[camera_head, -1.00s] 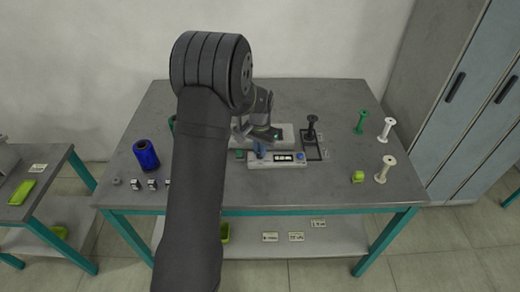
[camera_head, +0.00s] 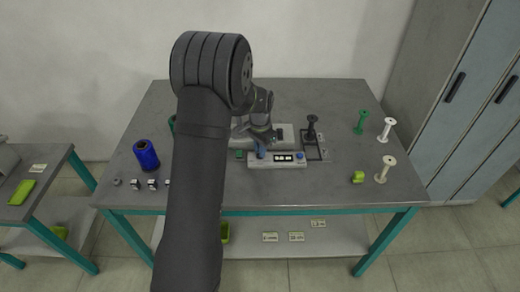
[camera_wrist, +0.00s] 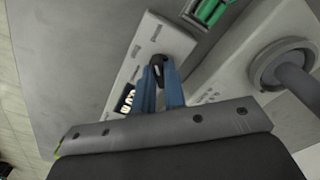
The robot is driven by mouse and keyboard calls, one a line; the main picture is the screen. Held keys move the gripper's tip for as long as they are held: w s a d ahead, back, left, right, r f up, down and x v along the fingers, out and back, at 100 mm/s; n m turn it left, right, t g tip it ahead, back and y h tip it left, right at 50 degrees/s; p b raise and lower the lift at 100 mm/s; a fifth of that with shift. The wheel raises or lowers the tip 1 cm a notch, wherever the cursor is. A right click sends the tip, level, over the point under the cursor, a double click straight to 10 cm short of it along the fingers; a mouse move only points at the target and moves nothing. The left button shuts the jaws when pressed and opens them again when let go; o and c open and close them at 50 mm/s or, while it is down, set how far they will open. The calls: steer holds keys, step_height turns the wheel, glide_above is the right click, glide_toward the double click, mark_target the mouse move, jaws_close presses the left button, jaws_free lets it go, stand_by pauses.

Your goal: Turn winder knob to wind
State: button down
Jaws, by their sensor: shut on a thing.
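The winder's light grey control panel (camera_head: 277,162) sits on the table, with a dark display and a blue button on its right. In the wrist view the panel (camera_wrist: 150,42) has a small black knob (camera_wrist: 158,69) with marks around it. My gripper (camera_wrist: 158,80) has its blue fingers shut on this knob. In the head view my gripper (camera_head: 261,150) is at the panel's left end, where the knob is hidden. The winder body (camera_head: 284,131) stands behind the panel, with its left part hidden by my arm.
A black bobbin (camera_head: 312,127) stands at the winder's right. Green (camera_head: 361,122), white (camera_head: 385,130) and cream (camera_head: 384,169) bobbins stand farther right. A blue spool (camera_head: 146,155) is at the left. A yellow-green block (camera_head: 358,177) lies near the front right edge.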

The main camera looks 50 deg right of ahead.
steer(key=c, duration=1.5)
jaws_free()
steer(key=shift+r, duration=0.15)
step_height(320, 180, up, 17)
steer(key=shift+r, duration=0.1)
step_height(320, 180, down, 18)
steer(key=shift+r, duration=0.25)
